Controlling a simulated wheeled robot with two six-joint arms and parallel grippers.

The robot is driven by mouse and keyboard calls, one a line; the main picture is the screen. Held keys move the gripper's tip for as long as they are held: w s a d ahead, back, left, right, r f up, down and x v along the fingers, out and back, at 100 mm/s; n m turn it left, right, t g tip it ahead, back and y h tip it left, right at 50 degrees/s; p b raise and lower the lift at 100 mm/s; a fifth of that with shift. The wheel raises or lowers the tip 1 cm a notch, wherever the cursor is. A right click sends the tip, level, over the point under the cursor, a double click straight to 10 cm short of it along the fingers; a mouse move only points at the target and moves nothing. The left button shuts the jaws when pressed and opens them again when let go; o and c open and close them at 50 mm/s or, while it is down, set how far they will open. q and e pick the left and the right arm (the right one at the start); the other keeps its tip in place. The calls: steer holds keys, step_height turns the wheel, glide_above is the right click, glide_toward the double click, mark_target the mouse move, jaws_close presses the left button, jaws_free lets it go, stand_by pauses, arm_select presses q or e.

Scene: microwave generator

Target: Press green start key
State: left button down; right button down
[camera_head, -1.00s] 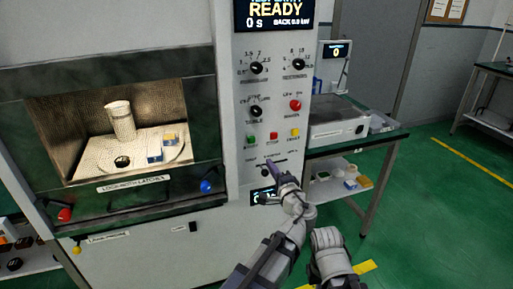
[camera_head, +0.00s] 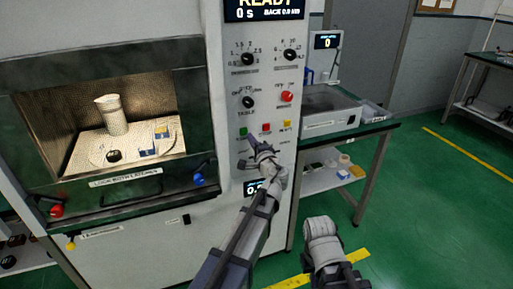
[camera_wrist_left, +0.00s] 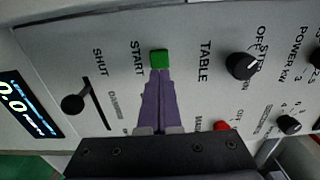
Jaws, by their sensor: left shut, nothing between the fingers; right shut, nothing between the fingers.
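The green start key (camera_head: 243,132) sits at the left of a row of keys on the microwave's control panel. It also shows in the left wrist view (camera_wrist_left: 159,58), beside the word START. My left gripper (camera_head: 252,139) is shut and empty, its purple fingers pointing at the panel. In the left wrist view the fingertips (camera_wrist_left: 160,74) lie just below the green key in the picture, lined up with it. Whether they touch it I cannot tell. A grey link of my right arm shows at the lower middle of the head view; its gripper is not visible.
A red key (camera_head: 265,128) and a yellow key (camera_head: 286,126) sit right of the green one. Above are black knobs and a red button (camera_head: 287,96). The lit chamber holds a white cup (camera_head: 113,116). A side table (camera_head: 372,130) stands at the right.

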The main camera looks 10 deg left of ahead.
mark_target(246, 131)
arm_select(q)
steer(key=shift+x, duration=1.2)
